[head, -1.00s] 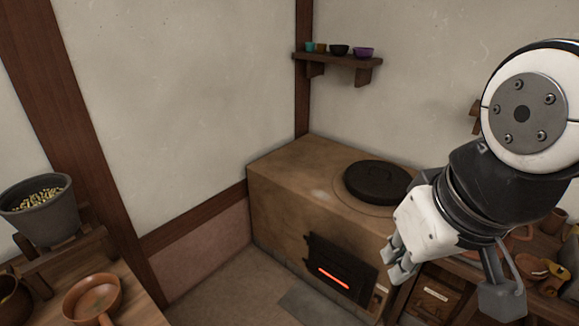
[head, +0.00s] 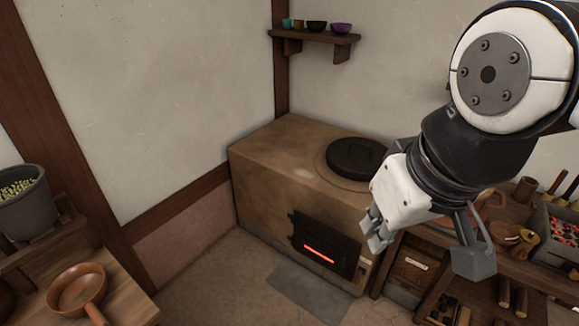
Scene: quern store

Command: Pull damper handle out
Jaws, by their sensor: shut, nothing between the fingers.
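The clay stove (head: 285,165) stands in the corner with a dark round lid (head: 357,158) on top. Its dark front door (head: 325,245) has a slot glowing red. I cannot make out a damper handle; my gripper hides part of the stove's right side. My gripper (head: 373,234) is shut and empty, in front of the stove's right front corner in the picture. I cannot tell how far it is from the stove.
A wooden bench with drawers (head: 412,268) and tools stands right of the stove. A tray of red pieces (head: 560,236) sits on it. At left are a grey pot (head: 25,205) and a brown pan (head: 76,287). A small shelf (head: 315,38) holds several bowls. Floor before the stove is open.

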